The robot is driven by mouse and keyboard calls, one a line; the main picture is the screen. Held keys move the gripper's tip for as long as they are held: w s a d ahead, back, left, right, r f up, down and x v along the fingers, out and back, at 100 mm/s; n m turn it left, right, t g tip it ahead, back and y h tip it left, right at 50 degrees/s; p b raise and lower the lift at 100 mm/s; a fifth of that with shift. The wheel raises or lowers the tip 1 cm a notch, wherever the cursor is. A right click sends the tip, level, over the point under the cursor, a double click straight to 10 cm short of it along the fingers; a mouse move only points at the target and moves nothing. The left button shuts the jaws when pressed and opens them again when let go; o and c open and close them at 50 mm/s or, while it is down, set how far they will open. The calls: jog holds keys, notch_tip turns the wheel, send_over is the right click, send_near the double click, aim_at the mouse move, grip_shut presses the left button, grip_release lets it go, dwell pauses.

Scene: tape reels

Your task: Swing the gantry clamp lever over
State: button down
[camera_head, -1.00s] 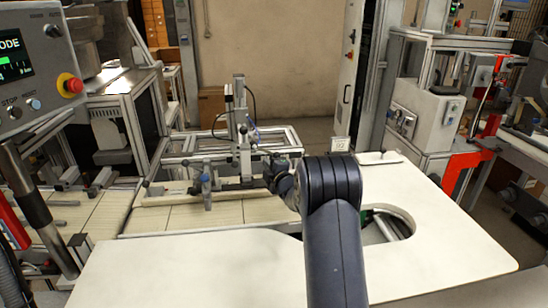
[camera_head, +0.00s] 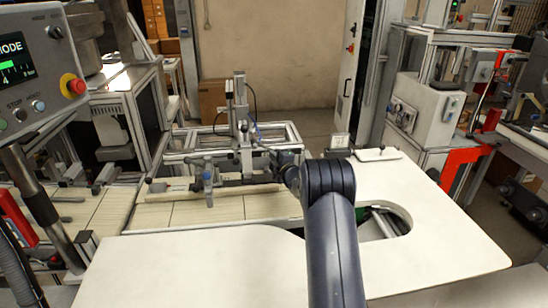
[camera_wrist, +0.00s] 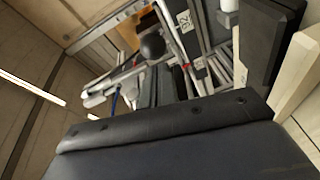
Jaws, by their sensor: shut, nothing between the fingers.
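The gantry (camera_head: 242,130) is a grey metal upright on a frame at the back of the work table. A thin bar with a dark knob (camera_head: 185,162) at its left end points left from it; I cannot be sure that this is the clamp lever. In the wrist view a black ball knob (camera_wrist: 152,46) shows among silver bars and rods. My gripper (camera_head: 275,172) is at the right side of the gantry, small and partly hidden by my own arm. It is shut and holds nothing. Whether it touches the gantry cannot be told.
A blue-grey upright handle (camera_head: 208,178) stands in front of the gantry. The white table top (camera_head: 200,265) is clear in front and has a round cutout at the right. A control panel (camera_head: 40,75) with a red button stands at the left. Red-framed machinery (camera_head: 462,158) stands at the right.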

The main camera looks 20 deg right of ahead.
jog(key=shift+w+d+b, duration=0.25)
jog(key=shift+d+b, duration=0.4)
jog(key=shift+b, duration=0.05)
jog(key=shift+w+d+b, duration=0.2)
jog(key=shift+d+b, duration=0.45)
jog(key=shift+b, duration=0.05)
